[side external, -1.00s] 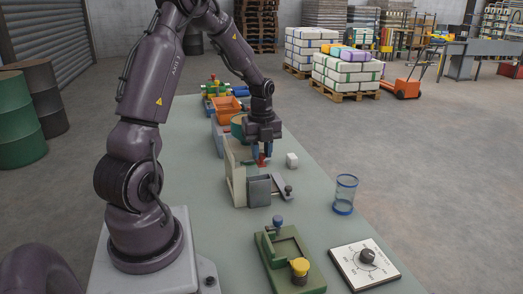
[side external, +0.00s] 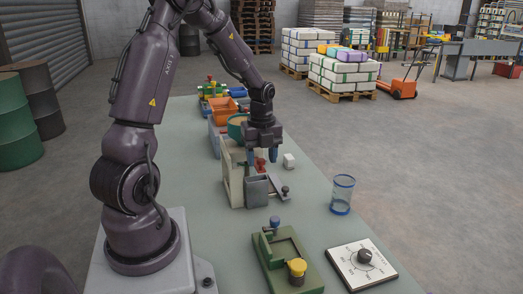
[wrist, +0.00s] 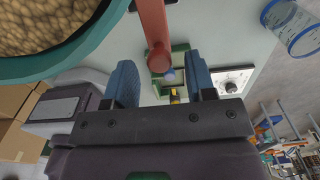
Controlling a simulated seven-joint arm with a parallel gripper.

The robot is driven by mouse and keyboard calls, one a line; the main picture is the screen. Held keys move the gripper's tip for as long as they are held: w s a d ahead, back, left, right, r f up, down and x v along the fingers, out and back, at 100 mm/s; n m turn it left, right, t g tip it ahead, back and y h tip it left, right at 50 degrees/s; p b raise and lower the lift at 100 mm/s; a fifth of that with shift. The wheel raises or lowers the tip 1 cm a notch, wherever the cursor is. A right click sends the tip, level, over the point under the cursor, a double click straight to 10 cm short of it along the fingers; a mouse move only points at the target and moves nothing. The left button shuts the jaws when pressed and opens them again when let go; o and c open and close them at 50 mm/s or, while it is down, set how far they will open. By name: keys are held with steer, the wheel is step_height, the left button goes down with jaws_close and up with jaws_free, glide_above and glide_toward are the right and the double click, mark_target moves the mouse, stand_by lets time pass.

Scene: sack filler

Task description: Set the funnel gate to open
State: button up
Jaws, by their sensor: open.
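The funnel (wrist: 45,70) shows in the wrist view as a teal rim around tan grain-like material at upper left. In the side view it (side external: 236,128) stands behind the cream frame. A red lever (wrist: 153,30) reaches down from the top of the wrist view, its rounded end just beyond and between my fingertips. In the side view the red lever (side external: 260,165) is partly hidden below my gripper (side external: 262,157). My gripper (wrist: 162,80) is open, blue fingers spread, holding nothing. I cannot tell whether the gate itself is open.
A grey box (side external: 257,190) with a small arm stands in front of the frame. A white cube (side external: 289,160), a clear blue-rimmed cup (side external: 342,195), a green fixture (side external: 285,260) and a dial plate (side external: 362,263) are on the table. Orange bins (side external: 222,110) stand behind. The table's right side is mostly clear.

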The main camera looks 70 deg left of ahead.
mark_target(262, 160)
step_height(262, 160, up, 13)
stand_by(0.4)
stand_by(0.4)
steer(key=s+d+r+n+t, duration=0.2)
steer(key=s+d+n, duration=0.1)
steer(key=d+n, duration=0.3)
steer(key=s+d+r+n+t, duration=0.1)
steer(key=s+d+n, duration=0.1)
steer(key=d+n, duration=0.4)
steer(key=s+d+r+n+t, duration=0.2)
steer(key=d+n, duration=0.4)
steer(key=d, duration=0.5)
steer(key=shift+s+r+t, duration=0.3)
steer(key=shift+s, duration=0.5)
